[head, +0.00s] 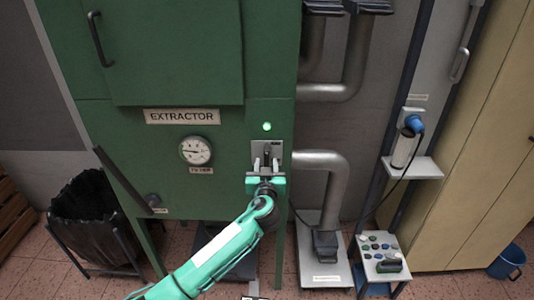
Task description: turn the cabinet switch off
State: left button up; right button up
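The green cabinet (205,180) labelled EXTRACTOR fills the left and middle of the head view. Its switch plate (268,146) is a small grey panel on the right-hand column, below a lit green lamp (267,126). My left gripper (266,164) is right in front of the plate, reaching up from below. Its two fingers stand apart, with a gap between them at the plate. The switch lever is mostly hidden by the gripper, so I cannot tell its position or whether a finger touches it.
A round gauge (195,151) and a long dark lever (124,179) are on the cabinet front, left of my arm. Grey pipes (322,165) run to its right. A small stand (381,254) with several items, a black bin (88,215) and a blue bucket (508,262) stand lower down.

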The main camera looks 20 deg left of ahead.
aim_at(267, 158)
pick_arm(q)
jog(key=shift+p+x, duration=0.4)
jog(key=shift+x, duration=2.1)
jog(key=shift+c, duration=0.2)
grip_shut()
